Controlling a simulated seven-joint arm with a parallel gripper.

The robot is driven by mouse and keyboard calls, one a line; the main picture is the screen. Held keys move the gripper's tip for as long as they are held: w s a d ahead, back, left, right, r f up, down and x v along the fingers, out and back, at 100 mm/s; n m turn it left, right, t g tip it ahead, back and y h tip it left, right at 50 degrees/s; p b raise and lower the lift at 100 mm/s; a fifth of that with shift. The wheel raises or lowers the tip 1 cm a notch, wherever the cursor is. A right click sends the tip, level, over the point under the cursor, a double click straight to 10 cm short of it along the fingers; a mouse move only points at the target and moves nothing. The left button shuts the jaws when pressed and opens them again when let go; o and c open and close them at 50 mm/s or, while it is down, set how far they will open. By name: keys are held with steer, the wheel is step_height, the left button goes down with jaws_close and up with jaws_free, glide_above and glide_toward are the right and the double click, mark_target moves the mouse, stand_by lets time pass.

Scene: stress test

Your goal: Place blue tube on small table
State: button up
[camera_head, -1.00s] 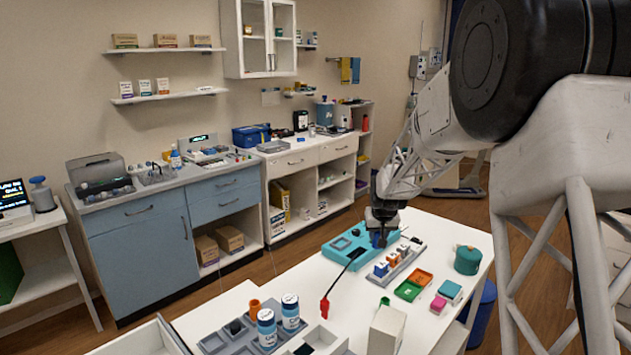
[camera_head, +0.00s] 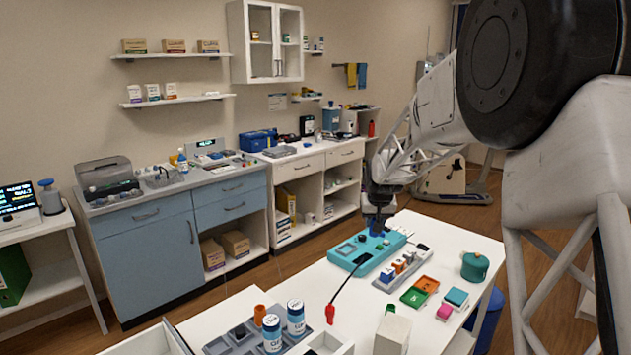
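My gripper (camera_head: 378,226) hangs above the far end of the white table, over or just behind a teal tray (camera_head: 348,262). A small dark blue piece (camera_head: 376,233) shows at its fingertips; I cannot tell whether it is the blue tube, or whether the fingers are closed on it. A grey rack (camera_head: 410,272) beside the teal tray holds small blue, white and orange pieces, including a blue one (camera_head: 387,274). The white table (camera_head: 350,292) carries these things. At the far left, a small white table (camera_head: 36,232) holds a display.
A black cable with a red end (camera_head: 330,314) lies across the table. Nearby are orange and green trays (camera_head: 414,297), a pink block (camera_head: 444,312), a teal block (camera_head: 457,298) and a green pot (camera_head: 475,266). Two white-and-blue bottles (camera_head: 295,318) stand in front.

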steer(key=shift+a, duration=0.1)
stand_by(0.3)
steer(key=s+a+f+n+y, duration=0.1)
steer(key=s+a+f+n, duration=0.1)
steer(key=s+a, duration=0.8)
steer(key=s+a+f+n+g+y, duration=0.1)
steer(key=s+a+f+n, duration=0.2)
steer(key=s+a, duration=0.7)
steer(key=s+a+f+n+y, duration=0.1)
steer(key=s+a+n, duration=0.3)
steer(key=s+a, duration=0.6)
steer(key=a+f, duration=0.1)
steer(key=a, duration=1)
steer(key=shift+s+a+f, duration=0.15)
steer(key=shift+s+a, duration=0.15)
steer(key=shift+s, duration=0.1)
steer(key=shift+f, duration=0.2)
steer(key=shift+f, duration=3.2)
steer(key=shift+f, duration=0.3)
steer(key=o, duration=1)
